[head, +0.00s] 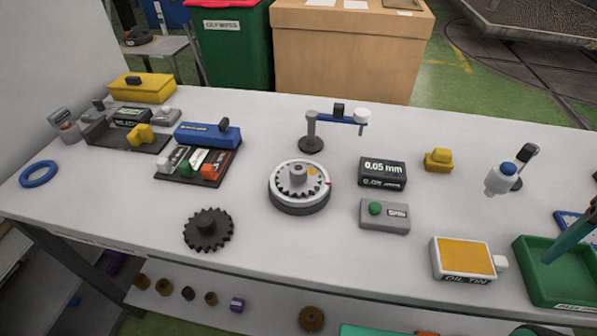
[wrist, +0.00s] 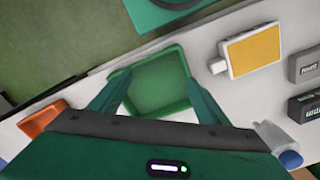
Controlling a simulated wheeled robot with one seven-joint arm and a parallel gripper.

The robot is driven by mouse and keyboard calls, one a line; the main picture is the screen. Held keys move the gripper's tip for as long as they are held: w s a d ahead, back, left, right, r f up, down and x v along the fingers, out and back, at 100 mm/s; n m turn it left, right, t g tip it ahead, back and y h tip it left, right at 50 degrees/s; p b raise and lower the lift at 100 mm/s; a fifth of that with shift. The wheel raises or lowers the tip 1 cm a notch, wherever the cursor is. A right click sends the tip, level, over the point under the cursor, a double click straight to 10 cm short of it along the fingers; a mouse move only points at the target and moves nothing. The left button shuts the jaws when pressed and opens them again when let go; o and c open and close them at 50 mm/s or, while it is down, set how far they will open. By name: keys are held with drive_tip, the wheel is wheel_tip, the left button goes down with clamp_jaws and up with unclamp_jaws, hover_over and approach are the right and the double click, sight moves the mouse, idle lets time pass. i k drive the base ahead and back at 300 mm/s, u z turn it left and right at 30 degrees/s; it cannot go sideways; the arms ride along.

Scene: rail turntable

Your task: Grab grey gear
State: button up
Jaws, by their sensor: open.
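A dark grey gear (head: 208,230) with a raised hub lies flat near the front edge of the bench in the head view. My gripper (head: 551,258) is at the far right edge in the head view, over a green tray and far from both gears. In the wrist view my gripper (wrist: 155,64) has its two teal fingers spread, with the green tray (wrist: 158,85) below and nothing between them. No gear shows in the wrist view.
An oil tin (head: 463,258), a grey button box (head: 385,215) and a 0.05 mm display (head: 382,173) stand between my gripper and the turntable. A small post with a blue arm (head: 314,130) rises behind the turntable. Bare bench surrounds the front gear.

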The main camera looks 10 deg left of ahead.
sight(298, 179)
drive_tip(key=z, duration=0.3)
drive_tip(key=k, duration=1.2)
drive_tip(key=u, duration=0.4)
drive_tip(key=i, duration=0.5)
